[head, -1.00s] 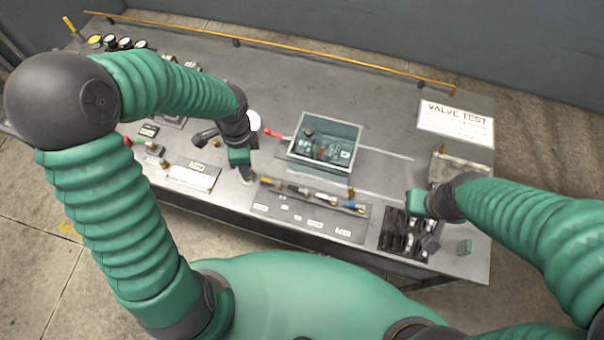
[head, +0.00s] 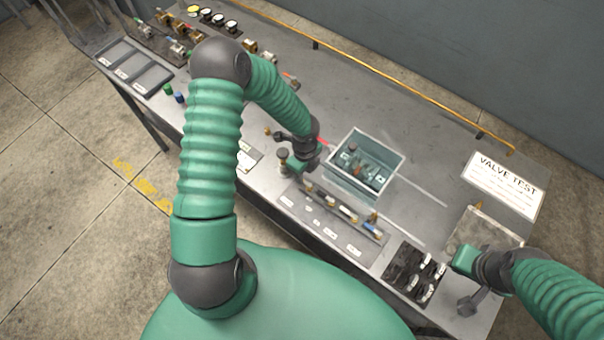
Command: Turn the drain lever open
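A red lever (head: 323,143) sticks out at the left side of the open, clear-walled tank (head: 396,168); it looks like the drain lever. Only a short red part shows, since my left wrist covers the area beside it. My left gripper (head: 292,160) is just left of the tank, close to the lever. Whether it touches the lever I cannot tell, and its fingers are too small and overlapped to read. My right gripper (head: 462,280) is over the right front of the bench, by the black rack, away from the lever. Its finger opening is not clear.
The black slotted rack (head: 404,272) holds several fittings. A plate with several colored-handled tools (head: 330,225) lies before the tank. A white "VALVE TEST" sign (head: 505,185) is at right. Gauges (head: 212,17) and grey trays (head: 130,68) stand at left. The bench behind the tank is clear.

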